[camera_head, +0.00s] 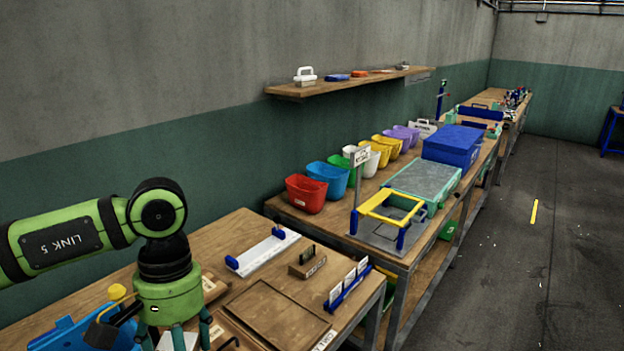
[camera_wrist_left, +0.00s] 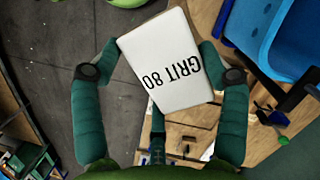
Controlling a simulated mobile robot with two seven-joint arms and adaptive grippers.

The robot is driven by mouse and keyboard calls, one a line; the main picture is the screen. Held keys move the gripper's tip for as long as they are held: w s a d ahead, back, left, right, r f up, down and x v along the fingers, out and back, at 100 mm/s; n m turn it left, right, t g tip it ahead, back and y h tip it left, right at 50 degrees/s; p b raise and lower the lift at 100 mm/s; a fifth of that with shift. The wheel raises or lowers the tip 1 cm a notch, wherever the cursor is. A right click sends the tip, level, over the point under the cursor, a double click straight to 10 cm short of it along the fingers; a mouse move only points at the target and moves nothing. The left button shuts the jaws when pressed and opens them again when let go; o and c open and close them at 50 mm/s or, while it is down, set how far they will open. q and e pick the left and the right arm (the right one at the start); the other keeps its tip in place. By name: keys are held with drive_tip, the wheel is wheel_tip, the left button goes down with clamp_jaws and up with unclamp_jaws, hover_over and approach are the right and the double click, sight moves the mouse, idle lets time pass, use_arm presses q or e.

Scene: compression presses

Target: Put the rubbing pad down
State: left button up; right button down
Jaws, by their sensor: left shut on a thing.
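The rubbing pad (camera_wrist_left: 172,62) is a white block with "GRIT 80" printed on its face. In the left wrist view my left gripper (camera_wrist_left: 160,70) is shut on it, with green fingers pressing both sides. In the head view my left gripper (camera_head: 178,338) is at the lower left, pointing down over the near end of the front bench. My right gripper is not in view.
The front bench holds an empty wooden tray (camera_head: 272,318), a white rail with blue ends (camera_head: 262,250), a card rack (camera_head: 348,284) and blue items (camera_head: 75,335). Coloured bins (camera_head: 306,194) and a yellow-framed press (camera_head: 392,208) stand on the bench beyond. Floor at right is clear.

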use_arm(q)
drive_tip(key=w+b+x, duration=0.1)
drive_tip(key=b+x, duration=0.2)
drive_tip(key=x, duration=0.4)
drive_tip(key=w+b+x, duration=0.2)
drive_tip(key=b+x, duration=0.1)
drive_tip(key=x, duration=0.5)
drive_tip(key=shift+w+d+f, duration=0.2)
drive_tip(key=shift+w+f, duration=0.15)
drive_tip(key=shift+f, duration=0.1)
